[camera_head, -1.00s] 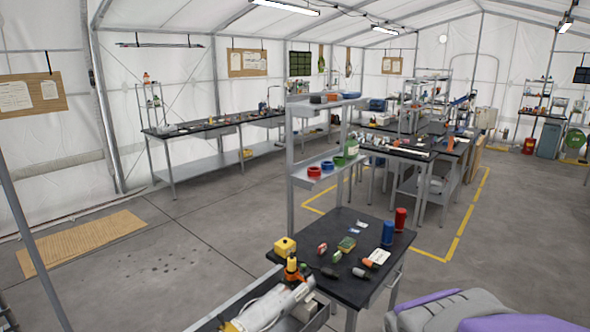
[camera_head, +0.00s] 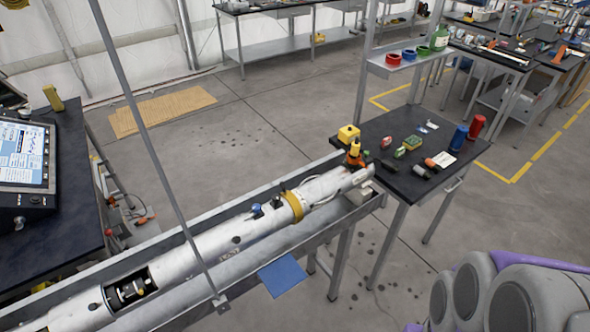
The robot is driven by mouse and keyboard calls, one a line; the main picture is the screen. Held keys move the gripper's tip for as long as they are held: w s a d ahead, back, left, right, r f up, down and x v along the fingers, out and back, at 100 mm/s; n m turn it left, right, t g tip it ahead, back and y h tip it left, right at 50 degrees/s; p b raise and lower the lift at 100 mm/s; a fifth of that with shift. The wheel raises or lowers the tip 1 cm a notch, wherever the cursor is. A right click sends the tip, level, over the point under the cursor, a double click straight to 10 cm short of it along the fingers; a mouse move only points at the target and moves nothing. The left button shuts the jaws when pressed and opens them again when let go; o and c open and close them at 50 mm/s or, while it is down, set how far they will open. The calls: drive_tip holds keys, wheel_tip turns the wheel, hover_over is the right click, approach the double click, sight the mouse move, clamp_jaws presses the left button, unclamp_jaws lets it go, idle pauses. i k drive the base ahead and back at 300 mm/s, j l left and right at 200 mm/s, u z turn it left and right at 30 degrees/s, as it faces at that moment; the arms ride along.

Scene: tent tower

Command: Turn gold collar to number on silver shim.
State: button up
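A gold collar (camera_head: 293,206) is wrapped around a long silver tube (camera_head: 200,255) that lies in a metal trough, towards the tube's far right end. Any numbers on the collar are too small to read. I cannot pick out a silver shim for certain. My gripper is not in view. A grey and purple part of my own arm shows at the bottom right, well apart from the collar.
A black table (camera_head: 372,128) at the trough's right end holds a yellow block, small coloured parts, a blue cylinder (camera_head: 459,138) and a red cylinder (camera_head: 476,127). A monitor (camera_head: 27,155) stands on the left. A thin grey pole crosses in front of the trough.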

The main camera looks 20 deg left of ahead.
sight(290, 197)
drive_tip(key=i+l+u, duration=0.1)
drive_tip(key=i+l, duration=0.7)
drive_tip(key=i, duration=0.2)
drive_tip(key=i+l, duration=0.85)
drive_tip(key=i+u, duration=0.1)
drive_tip(key=u, duration=2.65)
drive_tip(key=i, duration=0.2)
